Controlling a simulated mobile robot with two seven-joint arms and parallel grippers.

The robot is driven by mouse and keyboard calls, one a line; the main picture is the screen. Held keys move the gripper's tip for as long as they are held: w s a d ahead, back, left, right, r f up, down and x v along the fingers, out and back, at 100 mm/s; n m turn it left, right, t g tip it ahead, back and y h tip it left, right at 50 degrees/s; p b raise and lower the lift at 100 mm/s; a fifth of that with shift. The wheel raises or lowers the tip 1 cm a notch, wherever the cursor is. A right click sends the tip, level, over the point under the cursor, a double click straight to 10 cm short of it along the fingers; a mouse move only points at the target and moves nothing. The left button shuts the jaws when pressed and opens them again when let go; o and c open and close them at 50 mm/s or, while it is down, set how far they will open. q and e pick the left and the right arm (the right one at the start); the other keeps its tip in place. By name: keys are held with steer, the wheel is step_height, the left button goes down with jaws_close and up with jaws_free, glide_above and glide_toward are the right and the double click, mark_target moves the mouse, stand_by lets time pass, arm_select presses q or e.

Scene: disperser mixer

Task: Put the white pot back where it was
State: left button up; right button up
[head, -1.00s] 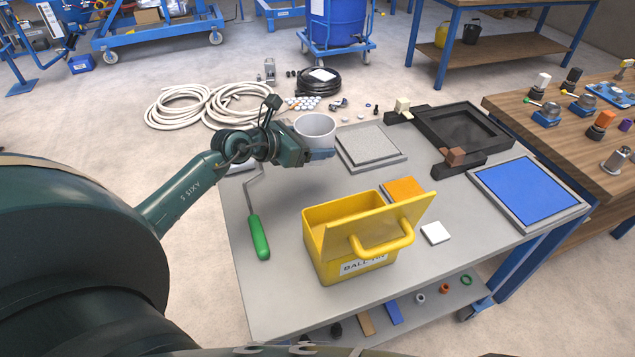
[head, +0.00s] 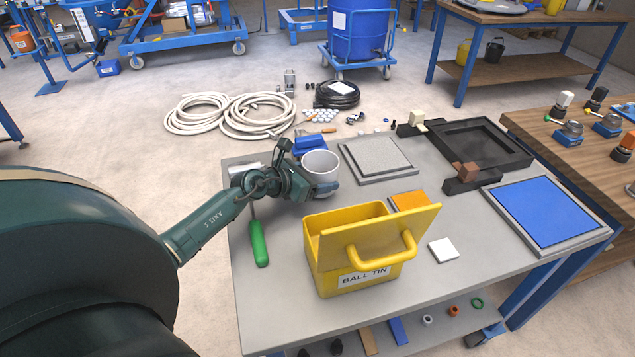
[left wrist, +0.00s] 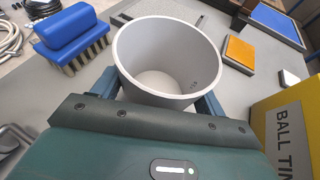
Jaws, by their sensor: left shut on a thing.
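The white pot (head: 320,166) is an open, empty round pot near the far left part of the grey table. My left gripper (head: 318,188) is shut on it, with a finger along its side. In the left wrist view the white pot (left wrist: 168,62) stands upright between the two fingers (left wrist: 160,98), and its inside is empty. I cannot tell whether its base touches the table. My right gripper is not in view.
A yellow ball tin (head: 355,250) with a raised lid stands just in front of the pot. A blue brush (head: 310,143) lies behind it, a grey square plate (head: 377,160) to its right. A green-handled tool (head: 258,243) lies at left. The table's front left is clear.

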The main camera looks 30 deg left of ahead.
arm_select(q)
steer(key=shift+f, duration=0.5)
steer(key=shift+f, duration=0.1)
steer(key=o, duration=1)
steer(key=shift+f, duration=0.1)
steer(key=shift+c, duration=0.2)
steer(key=shift+r, duration=0.35)
steer(key=v, duration=1.2)
steer(key=shift+f+p, duration=0.1)
steer(key=shift+p, duration=0.2)
